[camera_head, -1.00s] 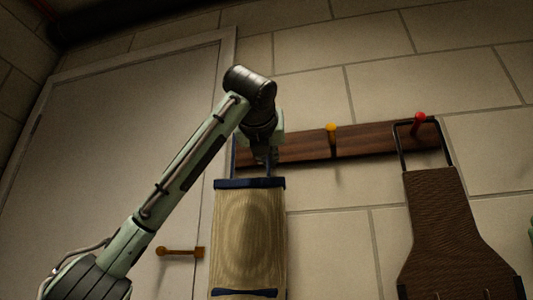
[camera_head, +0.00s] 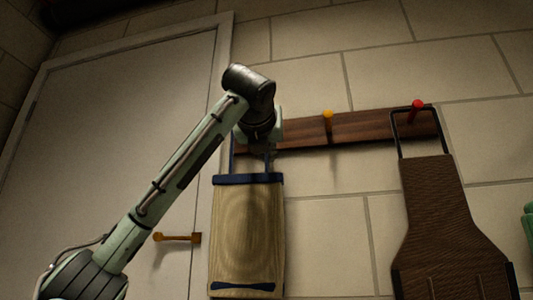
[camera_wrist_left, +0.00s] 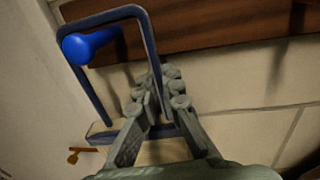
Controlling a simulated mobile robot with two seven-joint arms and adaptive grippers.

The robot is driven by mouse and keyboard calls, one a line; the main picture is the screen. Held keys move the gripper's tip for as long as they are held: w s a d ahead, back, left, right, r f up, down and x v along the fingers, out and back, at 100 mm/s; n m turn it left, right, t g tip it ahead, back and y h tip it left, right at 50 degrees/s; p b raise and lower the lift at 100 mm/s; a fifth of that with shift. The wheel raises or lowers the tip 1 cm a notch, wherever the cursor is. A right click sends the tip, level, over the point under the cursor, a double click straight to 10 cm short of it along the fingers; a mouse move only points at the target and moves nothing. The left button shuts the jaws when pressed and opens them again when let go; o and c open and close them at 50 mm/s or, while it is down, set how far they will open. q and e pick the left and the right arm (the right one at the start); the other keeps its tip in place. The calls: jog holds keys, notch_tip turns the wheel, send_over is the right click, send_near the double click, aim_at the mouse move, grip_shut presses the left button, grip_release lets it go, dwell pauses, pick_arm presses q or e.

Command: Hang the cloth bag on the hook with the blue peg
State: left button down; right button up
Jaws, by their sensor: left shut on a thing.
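The cloth bag (camera_head: 247,232) is tan with a dark blue rim and hangs upright below my left gripper in the head view. Its stiff blue handle (camera_wrist_left: 149,45) shows in the wrist view. My left gripper (camera_wrist_left: 159,88) is shut on the handle's right upright, above the rim. The blue peg (camera_wrist_left: 88,46) lies within the handle loop, below its top bar, and its round head overlaps the left upright. A gap shows between peg and top bar. In the head view the left gripper (camera_head: 268,152) and wrist hide the blue peg.
The wooden rack (camera_head: 375,126) on the block wall also bears a yellow peg (camera_head: 328,115) and a red peg (camera_head: 417,104). A dark brown bag (camera_head: 440,215) hangs at the red peg. A door (camera_head: 120,130) with an orange handle (camera_head: 178,237) is at left.

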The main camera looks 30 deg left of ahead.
jog(key=shift+s+a, duration=0.1)
pick_arm(q)
jog(key=c, duration=1.6)
grip_release()
pick_arm(e)
jog(key=shift+s+a+f, duration=0.1)
jog(key=shift+s+a, duration=0.05)
pick_arm(q)
jog(key=shift+s+d, duration=0.1)
jog(key=shift+s, duration=0.1)
jog(key=v, duration=1.1)
jog(key=shift+s, duration=0.3)
